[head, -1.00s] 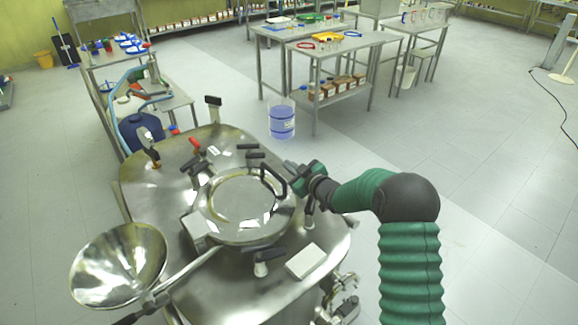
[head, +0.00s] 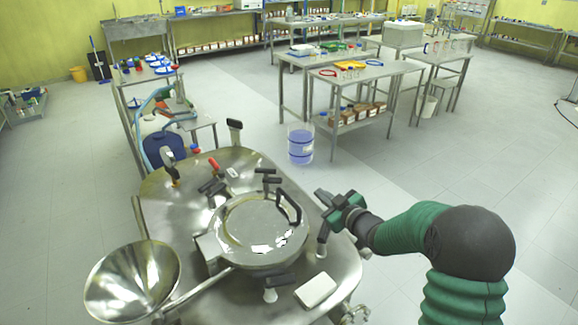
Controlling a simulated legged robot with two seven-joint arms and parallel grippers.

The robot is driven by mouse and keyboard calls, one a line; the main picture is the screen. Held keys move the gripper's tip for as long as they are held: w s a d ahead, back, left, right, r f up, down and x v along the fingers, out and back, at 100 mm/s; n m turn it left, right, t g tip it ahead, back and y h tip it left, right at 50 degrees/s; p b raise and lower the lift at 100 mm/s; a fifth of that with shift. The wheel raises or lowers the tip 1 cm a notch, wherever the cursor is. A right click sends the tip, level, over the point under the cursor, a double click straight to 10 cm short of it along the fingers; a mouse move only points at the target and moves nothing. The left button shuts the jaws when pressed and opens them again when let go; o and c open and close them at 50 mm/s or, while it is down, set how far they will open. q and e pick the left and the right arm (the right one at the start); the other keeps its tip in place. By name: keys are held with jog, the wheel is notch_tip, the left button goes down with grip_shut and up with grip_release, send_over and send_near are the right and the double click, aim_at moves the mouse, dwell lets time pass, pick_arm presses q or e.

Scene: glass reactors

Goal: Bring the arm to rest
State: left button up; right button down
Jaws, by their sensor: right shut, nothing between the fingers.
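My right arm, in a green ribbed sleeve with dark joints, comes in from the lower right in the head view. Its right gripper (head: 325,199) is shut and empty. It appears just to the right of the round hatch lid (head: 252,228) of the steel reactor (head: 185,205), near the lid's black handle (head: 289,206). Whether it touches anything cannot be told. My left gripper is not in view.
A steel funnel (head: 130,283) stands at the reactor's left front. A white block (head: 315,290) lies on its right front edge. A blue-filled container (head: 300,146) is on the floor behind. Steel tables (head: 375,72) stand further back. The floor on the right is clear.

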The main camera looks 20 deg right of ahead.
jog(key=s+a+f+m+g, duration=0.2)
jog(key=s+a+f+g, duration=0.2)
jog(key=s, duration=0.5)
jog(key=s+a+f+m+g+h, duration=0.1)
jog(key=s+a+f+g, duration=0.3)
jog(key=s, duration=0.6)
jog(key=s+a+f+m+g, duration=0.2)
jog(key=s+a+f+g, duration=0.2)
jog(key=s, duration=0.6)
jog(key=a, duration=0.2)
jog(key=shift+a+f+m+g+h, duration=0.3)
jog(key=shift+a+f+g, duration=0.05)
jog(key=shift+g, duration=0.05)
jog(key=shift+s+a, duration=0.1)
jog(key=shift+a, duration=0.2)
